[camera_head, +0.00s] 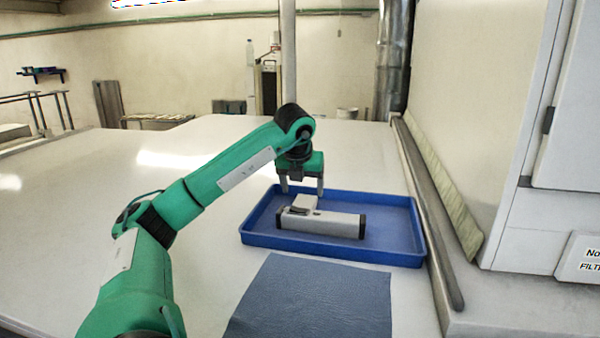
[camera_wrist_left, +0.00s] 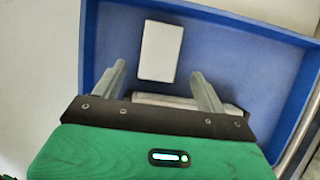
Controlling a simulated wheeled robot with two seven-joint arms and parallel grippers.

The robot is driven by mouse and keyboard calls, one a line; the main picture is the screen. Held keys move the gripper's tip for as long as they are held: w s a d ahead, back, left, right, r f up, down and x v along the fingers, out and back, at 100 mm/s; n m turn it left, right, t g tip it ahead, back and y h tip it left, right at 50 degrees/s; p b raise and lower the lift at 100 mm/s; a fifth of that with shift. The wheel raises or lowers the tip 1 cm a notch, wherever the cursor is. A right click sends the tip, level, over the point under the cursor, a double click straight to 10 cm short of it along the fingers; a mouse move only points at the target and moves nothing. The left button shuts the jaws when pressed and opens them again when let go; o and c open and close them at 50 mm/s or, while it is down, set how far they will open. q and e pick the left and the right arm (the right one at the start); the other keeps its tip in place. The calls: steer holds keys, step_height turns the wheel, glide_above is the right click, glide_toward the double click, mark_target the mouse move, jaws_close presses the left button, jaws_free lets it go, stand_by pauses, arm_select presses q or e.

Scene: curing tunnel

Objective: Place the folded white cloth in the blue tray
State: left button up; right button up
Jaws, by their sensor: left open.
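The blue tray (camera_head: 400,215) lies on the white table. The folded white cloth appears to be the small pale rectangle (camera_wrist_left: 160,52) inside the tray in the left wrist view. In the head view a small pale block (camera_head: 303,202) shows at the same place, close against a grey bar with dark ends; I cannot tell whether they touch. My left gripper (camera_head: 300,190) points down over the tray, just above the pale block. Its fingers (camera_wrist_left: 160,85) are open, with nothing held between them. My right gripper is not in view.
The grey bar (camera_head: 325,222) with dark ends lies in the tray, partly hidden by my gripper in the wrist view. A dark blue-grey mat (camera_head: 315,300) lies in front of the tray. A rail (camera_head: 425,210) and white cabinet (camera_head: 560,230) stand right. The table's left is clear.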

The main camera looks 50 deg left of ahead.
arm_select(q)
steer(key=v, duration=0.6)
steer(key=shift+r, duration=0.25)
stand_by(0.4)
